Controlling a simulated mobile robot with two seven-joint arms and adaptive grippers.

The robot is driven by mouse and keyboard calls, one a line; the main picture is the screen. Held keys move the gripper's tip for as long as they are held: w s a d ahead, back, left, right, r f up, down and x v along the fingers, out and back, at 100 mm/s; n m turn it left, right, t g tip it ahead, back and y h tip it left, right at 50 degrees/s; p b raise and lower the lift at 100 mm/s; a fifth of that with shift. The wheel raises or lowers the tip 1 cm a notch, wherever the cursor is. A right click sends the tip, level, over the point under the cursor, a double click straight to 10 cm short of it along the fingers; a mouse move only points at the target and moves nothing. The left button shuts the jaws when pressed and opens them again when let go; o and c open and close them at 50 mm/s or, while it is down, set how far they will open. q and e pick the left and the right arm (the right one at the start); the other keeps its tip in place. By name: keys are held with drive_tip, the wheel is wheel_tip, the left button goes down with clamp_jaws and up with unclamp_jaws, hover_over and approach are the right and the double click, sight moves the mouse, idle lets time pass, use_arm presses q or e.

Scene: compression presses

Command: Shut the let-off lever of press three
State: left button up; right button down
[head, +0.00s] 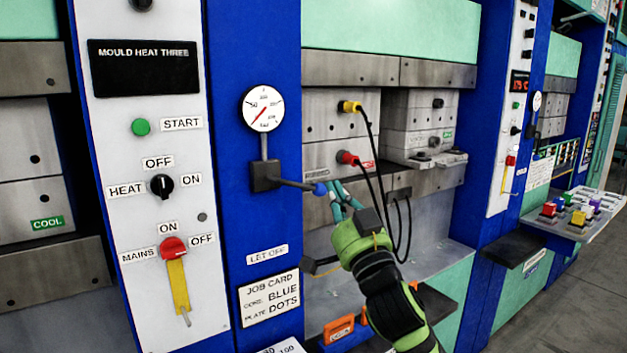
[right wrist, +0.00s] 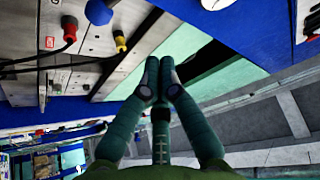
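The let-off lever (head: 295,183) is a thin dark rod coming out to the right from a dark valve block under a round gauge. It lies nearly level and ends in a blue ball knob (head: 320,188). The knob also shows at the top of the right wrist view (right wrist: 98,12). A LET OFF label (head: 267,254) is on the blue post below. My right gripper (head: 336,184) has its teal fingertips together with nothing visible between them. It is just right of the knob; I cannot tell whether they touch. My left gripper is not in view.
The gauge (head: 263,108) has a red needle. Yellow and red plugs (head: 347,158) with hanging black cables are close behind my right gripper. A white MOULD HEAT THREE panel (head: 150,210) stands left, and a shelf of coloured blocks (head: 590,210) juts out at right.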

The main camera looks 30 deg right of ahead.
sight(299, 185)
drive_tip(key=a+p+x, duration=0.1)
drive_tip(key=p+x, duration=0.2)
drive_tip(key=x, duration=0.5)
drive_tip(key=shift+w+a+f, duration=0.1)
drive_tip(key=shift+w+f, duration=0.05)
drive_tip(key=shift+f, duration=0.8)
drive_tip(key=shift+w+a+f, duration=0.1)
drive_tip(key=shift+w+f, duration=0.05)
drive_tip(key=shift+f, duration=0.75)
drive_tip(key=shift+d+f, duration=0.1)
